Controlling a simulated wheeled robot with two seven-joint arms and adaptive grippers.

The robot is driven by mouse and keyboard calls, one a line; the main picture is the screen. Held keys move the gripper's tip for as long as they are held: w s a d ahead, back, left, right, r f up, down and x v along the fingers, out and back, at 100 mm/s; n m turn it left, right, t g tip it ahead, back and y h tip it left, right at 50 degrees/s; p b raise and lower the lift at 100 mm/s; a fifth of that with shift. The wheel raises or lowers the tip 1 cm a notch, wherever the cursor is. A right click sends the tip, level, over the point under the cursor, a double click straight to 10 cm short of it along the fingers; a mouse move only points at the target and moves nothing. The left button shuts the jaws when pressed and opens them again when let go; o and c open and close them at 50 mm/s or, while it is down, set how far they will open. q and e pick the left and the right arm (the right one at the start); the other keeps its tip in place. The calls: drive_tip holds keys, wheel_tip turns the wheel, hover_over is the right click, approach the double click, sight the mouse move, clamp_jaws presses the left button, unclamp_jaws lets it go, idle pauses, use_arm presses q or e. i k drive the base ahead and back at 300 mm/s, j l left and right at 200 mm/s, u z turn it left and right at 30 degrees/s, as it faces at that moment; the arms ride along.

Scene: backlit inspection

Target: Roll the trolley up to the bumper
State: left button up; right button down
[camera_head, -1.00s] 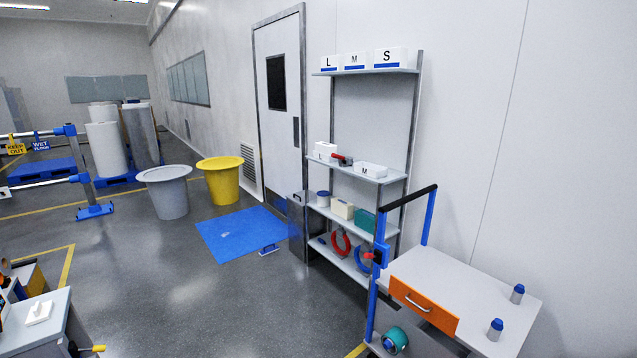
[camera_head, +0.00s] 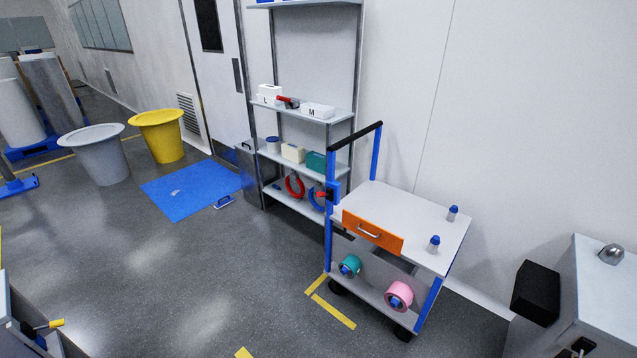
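The trolley (camera_head: 415,210) stands on the floor at the right of centre in the head view, close to the wall and just right of the shelf rack. It has a white top, blue posts, a black push handle (camera_head: 355,135) on its left side, and an orange drawer (camera_head: 372,232) that looks shut. Two small blue-capped bottles stand on its top. A teal roll (camera_head: 349,267) and a pink roll (camera_head: 399,296) sit on its lower shelf. I cannot make out a bumper for certain; a black block (camera_head: 536,292) on a grey cabinet at the right may be it. Neither gripper is in view.
Yellow floor tape (camera_head: 332,312) lies by the trolley's left wheels. The shelf rack (camera_head: 300,118) stands left of the trolley. A blue mat (camera_head: 190,189), a yellow bin (camera_head: 160,138) and a grey bin (camera_head: 100,158) are farther left. The floor in the middle is clear.

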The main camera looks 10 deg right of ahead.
sight(433, 234)
drive_tip(key=i+l, duration=0.1)
drive_tip(key=l, duration=0.45)
drive_tip(key=i+l, duration=0.1)
drive_tip(key=l, duration=1.05)
drive_tip(key=i, duration=0.05)
